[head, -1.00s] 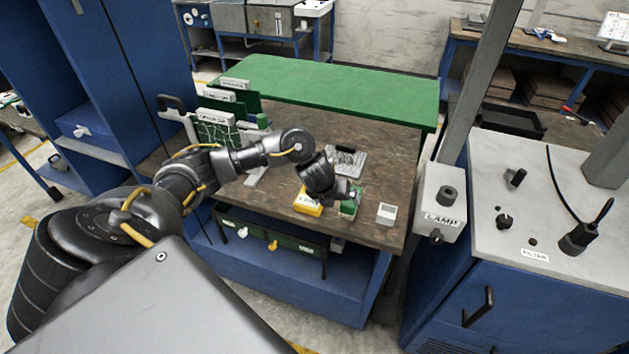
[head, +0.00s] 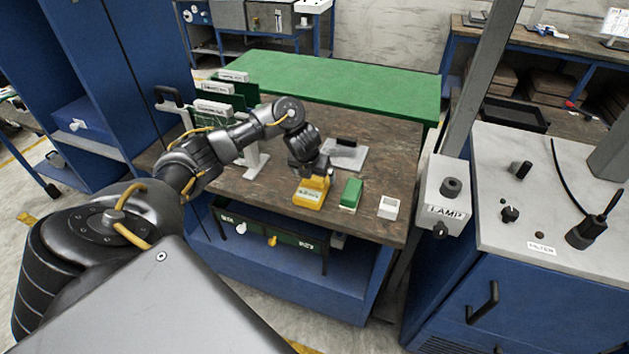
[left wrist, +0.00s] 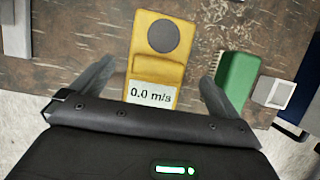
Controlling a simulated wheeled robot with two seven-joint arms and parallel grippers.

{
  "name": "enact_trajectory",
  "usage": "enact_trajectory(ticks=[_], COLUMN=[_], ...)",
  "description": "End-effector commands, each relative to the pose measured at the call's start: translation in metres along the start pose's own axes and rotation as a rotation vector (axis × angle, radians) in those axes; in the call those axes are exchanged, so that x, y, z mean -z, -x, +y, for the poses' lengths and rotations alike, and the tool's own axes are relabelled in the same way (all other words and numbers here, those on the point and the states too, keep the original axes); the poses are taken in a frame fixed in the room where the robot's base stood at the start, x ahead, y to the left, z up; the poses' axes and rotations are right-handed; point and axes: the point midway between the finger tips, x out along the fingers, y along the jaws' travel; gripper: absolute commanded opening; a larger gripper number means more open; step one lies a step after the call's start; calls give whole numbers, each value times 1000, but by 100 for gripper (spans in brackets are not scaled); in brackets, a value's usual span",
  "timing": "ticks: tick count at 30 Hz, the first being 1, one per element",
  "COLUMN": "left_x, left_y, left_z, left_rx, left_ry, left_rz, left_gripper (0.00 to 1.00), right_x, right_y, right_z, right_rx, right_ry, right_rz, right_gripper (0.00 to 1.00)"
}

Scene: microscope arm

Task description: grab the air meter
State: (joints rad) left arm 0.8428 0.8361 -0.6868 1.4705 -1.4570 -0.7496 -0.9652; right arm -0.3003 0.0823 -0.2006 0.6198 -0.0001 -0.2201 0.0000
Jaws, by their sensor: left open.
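The air meter (head: 311,194) is a yellow box lying on the brown bench near its front edge. In the left wrist view the air meter (left wrist: 158,62) shows a dark round disc and a display reading 0.0 m/s. My left gripper (head: 318,170) is above and just behind it in the head view. In the left wrist view the open fingers of my left gripper (left wrist: 152,78) stand on either side of the meter, with gaps between. Nothing is held. My right gripper is not in view.
A green brush-like block (head: 351,194) lies just right of the meter, close to one finger. A white square item (head: 388,207) is further right. A grey plate (head: 349,155) lies behind. The lamp box (head: 446,195) stands beyond the bench's right edge.

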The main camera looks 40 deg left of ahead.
Motion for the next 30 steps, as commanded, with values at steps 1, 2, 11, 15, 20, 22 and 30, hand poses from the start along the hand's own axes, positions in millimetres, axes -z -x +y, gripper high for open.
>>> enact_trajectory(ticks=[1,2,11,15,20,22,30], left_x=[0,0,1,0,0,0,0], left_y=[0,-2,-39,-50,-51,-51,-51], left_z=[0,0,2,1,2,2,2], left_rx=[0,0,0,0,0,0,0], left_ry=[0,0,3,1,0,0,0], left_rz=[0,0,4,1,-1,-1,-1], left_gripper=[100,100,100,100,100,100,66], right_x=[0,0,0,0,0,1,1], right_y=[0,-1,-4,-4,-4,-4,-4], right_z=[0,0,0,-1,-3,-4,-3], right_rx=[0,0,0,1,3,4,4], right_ry=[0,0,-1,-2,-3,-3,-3], right_rz=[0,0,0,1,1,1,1], right_gripper=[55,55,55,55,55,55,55])
